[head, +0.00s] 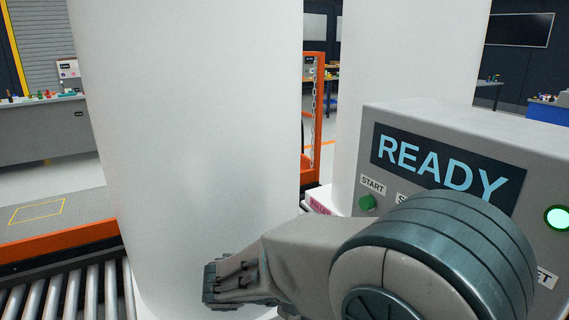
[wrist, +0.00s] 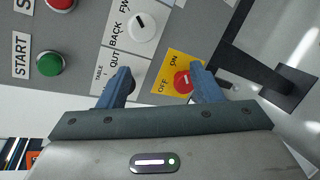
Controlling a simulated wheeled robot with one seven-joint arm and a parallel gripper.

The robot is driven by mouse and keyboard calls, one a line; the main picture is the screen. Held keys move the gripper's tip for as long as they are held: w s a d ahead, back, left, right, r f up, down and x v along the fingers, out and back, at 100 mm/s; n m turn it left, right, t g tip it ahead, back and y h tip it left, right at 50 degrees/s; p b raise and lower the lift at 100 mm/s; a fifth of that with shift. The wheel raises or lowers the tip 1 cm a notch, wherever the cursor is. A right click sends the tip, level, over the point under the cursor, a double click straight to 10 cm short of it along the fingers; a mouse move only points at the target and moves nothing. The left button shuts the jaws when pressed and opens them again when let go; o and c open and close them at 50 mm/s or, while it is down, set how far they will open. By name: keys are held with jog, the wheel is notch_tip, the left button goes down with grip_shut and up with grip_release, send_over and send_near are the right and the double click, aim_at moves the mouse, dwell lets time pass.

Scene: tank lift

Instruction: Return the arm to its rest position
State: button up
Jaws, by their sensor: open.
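My gripper (wrist: 163,84) shows in the wrist view with its two blue fingers apart and nothing held between them. Beyond the fingers is a control panel (wrist: 92,30). A red knob (wrist: 182,80) on a yellow ON/OFF plate appears between the fingertips, nearer the right one; I cannot tell whether they touch the panel. In the head view my arm (head: 300,255) reaches across the lower right, in front of the control box (head: 430,118). My fingers cannot be made out clearly there.
The box's display (head: 445,165) reads READY, with a green START button (head: 367,203) and a lit green lamp (head: 557,217). A large white cylinder (head: 195,130) stands close by, with another (head: 400,60) behind. A roller conveyor (head: 70,290) lies lower left.

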jog(key=s+d+r+m+y+p, duration=0.2)
jog(key=s+m+y+p, duration=0.2)
jog(key=y, duration=0.3)
jog(key=s+d+r+m+g+y+p, duration=0.1)
jog(key=s+d+r+m+y+p, duration=0.2)
jog(key=s+m+y+p, duration=0.2)
jog(key=shift+s+d+r+m+y, duration=0.3)
jog(key=shift+s+m+y, duration=0.2)
jog(key=shift+s+y, duration=0.35)
jog(key=c, duration=0.4)
jog(key=shift+a, duration=0.15)
jog(key=shift+c, duration=0.5)
